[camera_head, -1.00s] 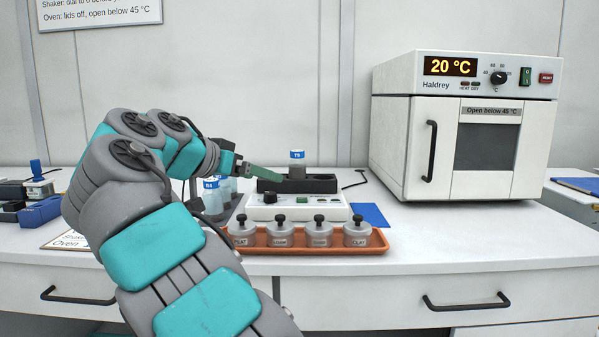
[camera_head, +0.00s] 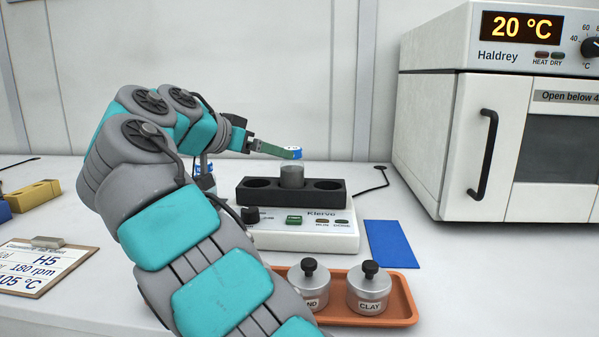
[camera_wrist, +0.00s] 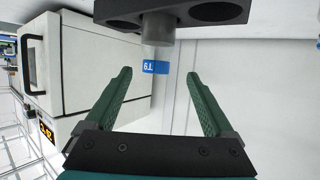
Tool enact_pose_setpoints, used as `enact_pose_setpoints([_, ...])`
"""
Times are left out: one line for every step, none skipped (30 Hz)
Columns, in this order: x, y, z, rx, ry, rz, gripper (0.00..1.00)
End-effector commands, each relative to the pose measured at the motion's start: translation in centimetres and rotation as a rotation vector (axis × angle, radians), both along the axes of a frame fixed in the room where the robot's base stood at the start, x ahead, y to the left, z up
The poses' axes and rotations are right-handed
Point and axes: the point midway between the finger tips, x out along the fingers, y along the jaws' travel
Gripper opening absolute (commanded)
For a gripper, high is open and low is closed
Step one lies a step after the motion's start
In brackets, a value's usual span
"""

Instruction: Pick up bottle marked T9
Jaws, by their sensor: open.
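The bottle marked T9 (camera_head: 292,176) has a grey body and a blue cap. It stands upright in the middle hole of a black rack (camera_head: 331,202) on the white Kleivo device. My gripper (camera_head: 297,153) reaches in from the left at cap height, and one green finger partly covers the cap. In the wrist view, my gripper (camera_wrist: 158,73) is open. The T9 cap (camera_wrist: 156,67) appears upside down between the fingertips, with visible space on both sides. The bottle body (camera_wrist: 157,30) runs up into the rack.
The rack's two outer holes look empty. An orange tray (camera_head: 406,318) with lidded metal pots, one marked CLAY (camera_head: 369,292), stands in front. A blue mat (camera_head: 392,244) lies to the right, and the Haldrey oven (camera_head: 432,140) stands beyond it. A clipboard (camera_head: 20,285) lies at the left.

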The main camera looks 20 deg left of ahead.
Motion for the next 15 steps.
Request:
enact_pose_setpoints([0.2,-0.1,-0.1,0.0,0.0,0.0,0.88])
enact_pose_setpoints([0.4,-0.2,-0.2,0.001,0.0,-0.001,0.88])
enact_pose_setpoints([0.7,-0.4,-0.3,0.001,-0.001,-0.002,0.88])
enact_pose_setpoints([1.0,-0.5,-0.5,0.001,0.0,-0.003,0.88])
enact_pose_setpoints([1.3,-0.6,-0.6,0.0,0.001,-0.003,0.88])
enact_pose_setpoints([1.6,-0.8,-0.8,0.0,0.002,-0.003,0.88])
enact_pose_setpoints([1.8,-0.8,-0.9,-0.001,0.003,-0.002,0.88])
enact_pose_setpoints([1.9,-0.9,-1.0,-0.002,0.003,-0.002,0.88])
enact_pose_setpoints([2.1,-0.9,-1.0,-0.002,0.002,-0.001,0.88])
enact_pose_setpoints([2.2,-0.9,-1.0,-0.002,0.002,0.0,0.88])
enact_pose_setpoints([2.3,-1.0,-1.0,-0.001,0.001,-0.001,0.88])
enact_pose_setpoints([2.4,-1.0,-1.1,-0.001,0.0,-0.001,0.88])
enact_pose_setpoints([2.5,-1.1,-1.1,0.0,0.0,-0.001,0.88])
enact_pose_setpoints([2.7,-1.2,-1.1,0.0,0.0,-0.001,0.88])
enact_pose_setpoints([2.9,-1.3,-1.2,0.001,0.001,-0.001,0.88])
